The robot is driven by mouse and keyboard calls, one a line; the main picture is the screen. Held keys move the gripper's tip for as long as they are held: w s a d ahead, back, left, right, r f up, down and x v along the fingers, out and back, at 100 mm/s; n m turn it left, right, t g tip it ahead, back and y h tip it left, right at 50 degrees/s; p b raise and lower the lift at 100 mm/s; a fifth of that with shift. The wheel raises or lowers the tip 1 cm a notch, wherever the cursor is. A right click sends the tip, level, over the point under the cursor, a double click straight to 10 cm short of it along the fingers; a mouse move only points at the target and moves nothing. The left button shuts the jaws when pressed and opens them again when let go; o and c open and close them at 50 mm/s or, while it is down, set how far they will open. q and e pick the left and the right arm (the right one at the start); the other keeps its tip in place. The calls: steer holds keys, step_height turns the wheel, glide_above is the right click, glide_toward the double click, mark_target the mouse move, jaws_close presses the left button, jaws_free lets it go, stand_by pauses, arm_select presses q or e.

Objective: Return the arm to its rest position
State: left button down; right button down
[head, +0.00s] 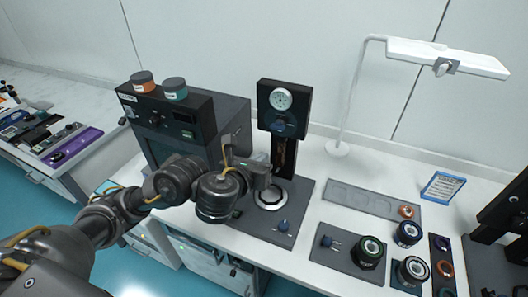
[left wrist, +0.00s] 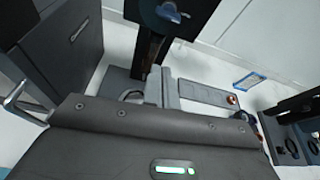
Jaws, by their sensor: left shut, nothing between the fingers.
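My left arm comes in from the lower left in the head view and reaches over the white table. My left gripper (head: 268,172) is shut and empty, in front of the black gauge stand (head: 284,112). Its closed fingers show in the left wrist view (left wrist: 162,88), pointing toward the stand's base. The silver ring (head: 270,199) on the base lies just below the gripper in the head view. I cannot tell the exact gap. My right gripper is in neither view.
A dark box (head: 182,122) with two jars on top stands close behind the arm. Right of the stand are a grey plate with knobs (head: 340,250), several dark round parts, a recessed tray (head: 370,200) and a white lamp (head: 440,58). Black equipment stands at the right edge.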

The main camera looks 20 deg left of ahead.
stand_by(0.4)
arm_select(q)
steer(key=s+f+n+g, duration=0.5)
steer(key=s+f+n, duration=0.4)
steer(key=f+n, duration=0.45)
steer(key=s+a+f+n+g+y, duration=0.1)
steer(key=s+a+f+n+g, duration=0.2)
steer(key=s+f+n, duration=0.5)
steer(key=s+a+f+n+g, duration=0.2)
steer(key=s+a+f+n, duration=0.15)
steer(key=s+n, duration=0.7)
step_height(320, 180, down, 28)
steer(key=r+n+g+b, duration=0.1)
steer(key=n+g+b, duration=0.1)
steer(key=b, duration=0.1)
steer(key=s+a+f+g+b, duration=0.1)
steer(key=s+a+f+b, duration=0.2)
steer(key=s+f, duration=1.4)
step_height(320, 180, down, 4)
steer(key=shift+s+a+r+m, duration=0.1)
steer(key=shift+s+a+m, duration=0.1)
steer(key=shift+m, duration=0.1)
